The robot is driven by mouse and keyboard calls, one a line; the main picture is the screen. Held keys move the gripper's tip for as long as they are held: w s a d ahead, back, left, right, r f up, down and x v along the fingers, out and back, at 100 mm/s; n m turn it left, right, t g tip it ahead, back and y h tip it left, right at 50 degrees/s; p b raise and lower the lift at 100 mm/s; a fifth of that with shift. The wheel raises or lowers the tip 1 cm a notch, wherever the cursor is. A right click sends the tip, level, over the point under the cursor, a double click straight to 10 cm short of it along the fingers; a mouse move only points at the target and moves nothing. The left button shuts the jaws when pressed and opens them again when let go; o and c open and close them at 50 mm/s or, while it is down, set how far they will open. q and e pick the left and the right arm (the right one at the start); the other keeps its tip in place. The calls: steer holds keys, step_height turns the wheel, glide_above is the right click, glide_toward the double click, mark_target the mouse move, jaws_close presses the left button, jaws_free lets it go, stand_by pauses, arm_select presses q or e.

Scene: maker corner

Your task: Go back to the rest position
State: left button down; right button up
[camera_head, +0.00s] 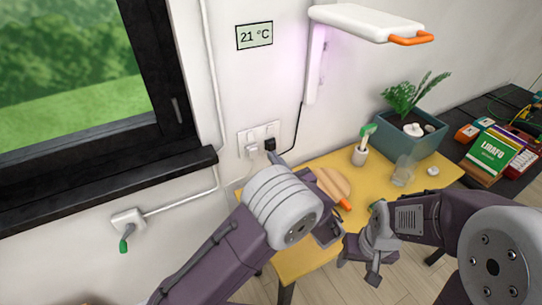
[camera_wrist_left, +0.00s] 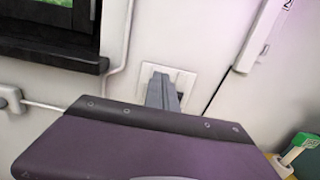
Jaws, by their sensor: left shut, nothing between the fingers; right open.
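My left gripper (camera_head: 274,157) reaches up to the wall, its tips just below the white wall socket plate (camera_head: 261,131). In the left wrist view the left gripper's grey fingers (camera_wrist_left: 161,82) are shut with nothing between them, in front of the socket plate (camera_wrist_left: 190,77) and covering part of it. I cannot tell whether they touch it. My right gripper (camera_head: 358,266) is open and empty, in front of the yellow table's near edge, pointing down. My left wrist hides part of the table.
A window sill (camera_head: 110,187) juts out at left. A dark table (camera_head: 459,115) stands right.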

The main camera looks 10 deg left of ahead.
arm_select(q)
steer(key=shift+w+a+f, duration=0.1)
steer(key=shift+w, duration=0.2)
